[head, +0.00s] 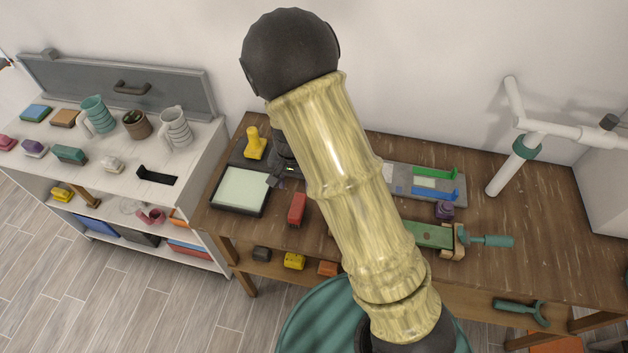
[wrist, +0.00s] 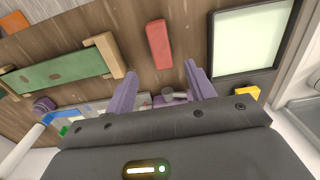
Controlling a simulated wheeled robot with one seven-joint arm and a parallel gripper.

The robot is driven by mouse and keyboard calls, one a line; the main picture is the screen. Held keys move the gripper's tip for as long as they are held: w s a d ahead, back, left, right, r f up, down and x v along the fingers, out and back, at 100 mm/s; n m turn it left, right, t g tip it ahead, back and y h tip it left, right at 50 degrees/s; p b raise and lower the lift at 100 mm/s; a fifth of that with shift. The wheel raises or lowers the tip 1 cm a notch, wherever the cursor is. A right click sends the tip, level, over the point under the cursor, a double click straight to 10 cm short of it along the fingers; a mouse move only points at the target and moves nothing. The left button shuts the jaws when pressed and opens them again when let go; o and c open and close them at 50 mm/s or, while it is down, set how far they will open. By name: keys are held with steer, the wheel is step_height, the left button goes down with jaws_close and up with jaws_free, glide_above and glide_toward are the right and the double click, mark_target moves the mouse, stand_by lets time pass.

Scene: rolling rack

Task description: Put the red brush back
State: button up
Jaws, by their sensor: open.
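The red brush (head: 297,208) lies on the wooden table, just right of the pale-topped square tray. In the wrist view the red brush (wrist: 159,44) is beyond my fingertips, roughly in line with the gap between them. My gripper (wrist: 158,80) has two purple fingers spread apart, with nothing held between them. In the head view my gripper (head: 281,182) is partly hidden by my arm, above the table and behind the brush. A grey board (head: 398,180) with green and blue brackets lies at the table's back; my arm hides its left part.
The pale-topped tray (head: 240,190) and a yellow stamp-like object (head: 255,143) stand at left. A green board with wooden ends (head: 432,235), a purple object (head: 444,210) and a white pipe stand (head: 514,165) are at right. The table's front left edge is mostly clear.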

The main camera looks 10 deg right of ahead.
steer(key=s+d+r+n+t, duration=0.2)
steer(key=s+d+r+n, duration=0.2)
steer(key=s+d+r, duration=0.8)
steer(key=shift+s+d+r+t, duration=0.2)
steer(key=shift+d+r+t, duration=0.1)
steer(key=shift+d+r, duration=0.5)
steer(key=shift+w+f, duration=0.1)
steer(key=b+x, duration=0.3)
steer(key=shift+s+f, duration=0.15)
steer(key=shift+s, duration=0.25)
